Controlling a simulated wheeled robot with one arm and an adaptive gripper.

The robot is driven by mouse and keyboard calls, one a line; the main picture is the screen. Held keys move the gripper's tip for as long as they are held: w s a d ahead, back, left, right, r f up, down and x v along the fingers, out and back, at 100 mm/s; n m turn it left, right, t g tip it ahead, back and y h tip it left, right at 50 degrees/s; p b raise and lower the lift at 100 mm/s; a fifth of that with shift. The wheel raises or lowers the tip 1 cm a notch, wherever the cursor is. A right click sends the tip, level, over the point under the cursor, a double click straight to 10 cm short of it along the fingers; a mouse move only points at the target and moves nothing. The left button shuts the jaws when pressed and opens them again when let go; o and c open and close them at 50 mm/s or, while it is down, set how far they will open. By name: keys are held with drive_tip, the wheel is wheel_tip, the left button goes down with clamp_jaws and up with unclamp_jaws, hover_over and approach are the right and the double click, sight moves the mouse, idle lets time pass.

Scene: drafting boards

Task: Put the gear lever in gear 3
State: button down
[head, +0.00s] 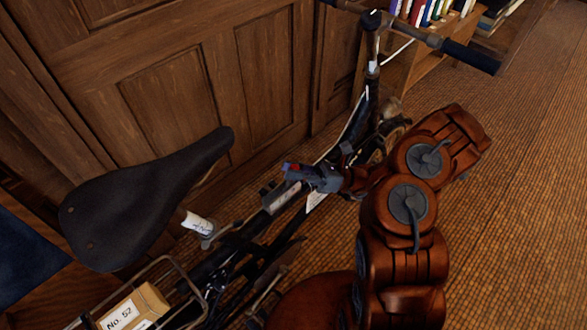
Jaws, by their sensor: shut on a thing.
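My gripper (303,174) is at the bicycle's top tube, in the middle of the head view, reaching in from the right. It is shut on the gear lever, which is mostly hidden by the fingers. A small red and blue patch shows at the fingertips; I cannot tell whether it belongs to the lever or the gripper. A pale marked plate (283,196) sits on the tube just below and left of the fingers. Its markings are too small to read, so I cannot tell which gear the lever is in.
The bicycle's black saddle (140,205) is at left and its handlebar (470,55) at upper right. A rear carrier holds a box (133,308) marked No. 52. Wooden panelling (180,95) stands close behind the bicycle. Patterned floor (520,180) is clear at right.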

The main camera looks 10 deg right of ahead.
drive_tip(key=c, duration=1)
unclamp_jaws()
drive_tip(key=shift+o, duration=0.2)
drive_tip(key=v, duration=0.7)
drive_tip(key=shift+d, duration=0.25)
drive_tip(key=shift+f, duration=0.1)
